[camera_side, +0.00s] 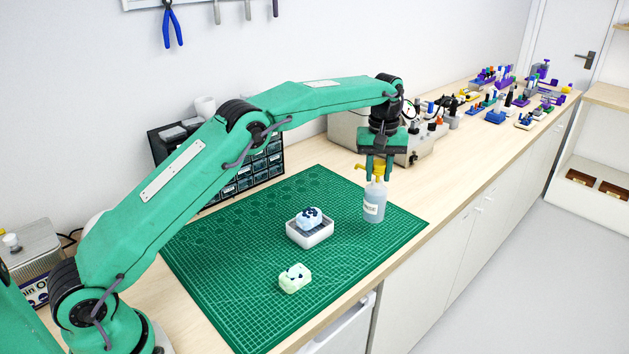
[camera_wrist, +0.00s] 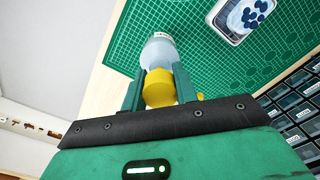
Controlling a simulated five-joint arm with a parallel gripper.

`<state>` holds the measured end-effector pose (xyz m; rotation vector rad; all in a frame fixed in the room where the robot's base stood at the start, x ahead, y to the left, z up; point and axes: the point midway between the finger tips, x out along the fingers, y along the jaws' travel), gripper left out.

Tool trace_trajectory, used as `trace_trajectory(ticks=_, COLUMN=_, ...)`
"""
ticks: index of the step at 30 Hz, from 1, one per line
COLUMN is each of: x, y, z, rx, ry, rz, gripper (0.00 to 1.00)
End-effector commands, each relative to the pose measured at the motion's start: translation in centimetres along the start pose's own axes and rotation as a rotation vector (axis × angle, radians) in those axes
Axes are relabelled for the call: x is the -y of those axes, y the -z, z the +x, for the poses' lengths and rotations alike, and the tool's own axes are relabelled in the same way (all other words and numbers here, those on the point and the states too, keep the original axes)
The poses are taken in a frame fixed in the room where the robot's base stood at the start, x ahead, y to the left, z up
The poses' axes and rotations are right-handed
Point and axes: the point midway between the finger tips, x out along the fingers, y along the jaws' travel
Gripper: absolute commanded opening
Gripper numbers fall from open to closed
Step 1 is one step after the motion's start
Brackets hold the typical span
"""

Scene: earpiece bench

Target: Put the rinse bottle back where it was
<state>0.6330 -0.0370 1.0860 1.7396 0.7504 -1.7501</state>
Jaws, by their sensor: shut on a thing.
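The rinse bottle (camera_side: 374,204) is a grey-blue bottle with a white label and a yellow pump top. It is upright over the far right part of the green cutting mat; I cannot tell whether its base touches the mat. My gripper (camera_side: 376,172) points down with its fingers on either side of the yellow top and is shut on it. In the wrist view the yellow top (camera_wrist: 159,88) sits between the green fingers (camera_wrist: 160,92), with the bottle body (camera_wrist: 159,52) beyond it.
A white tray (camera_side: 311,238) holding a pale blue piece with dark spots (camera_side: 310,217) stands mid-mat. A pale green piece (camera_side: 294,278) lies in front. A drawer cabinet (camera_side: 232,176) and a grey machine (camera_side: 349,134) stand behind. The mat (camera_side: 222,296) is bare at front left.

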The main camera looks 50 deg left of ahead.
Motion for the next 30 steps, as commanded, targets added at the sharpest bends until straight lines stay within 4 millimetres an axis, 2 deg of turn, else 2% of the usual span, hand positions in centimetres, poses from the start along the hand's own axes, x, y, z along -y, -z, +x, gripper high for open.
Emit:
trace_trajectory(ticks=5, x=0.0, y=0.0, z=0.4, rx=-0.001, ry=-0.001, rz=0.000, gripper=0.00)
trace_trajectory(ticks=15, x=0.0, y=-0.1, z=3.7, rx=0.000, ry=0.000, rz=0.000, gripper=0.00)
trace_trajectory(ticks=29, x=0.0, y=0.0, z=4.2, rx=-0.001, ry=-0.001, rz=0.000, gripper=0.00)
trace_trajectory(ticks=30, x=0.0, y=-0.1, z=4.3, rx=0.000, ry=0.000, rz=0.000, gripper=0.33)
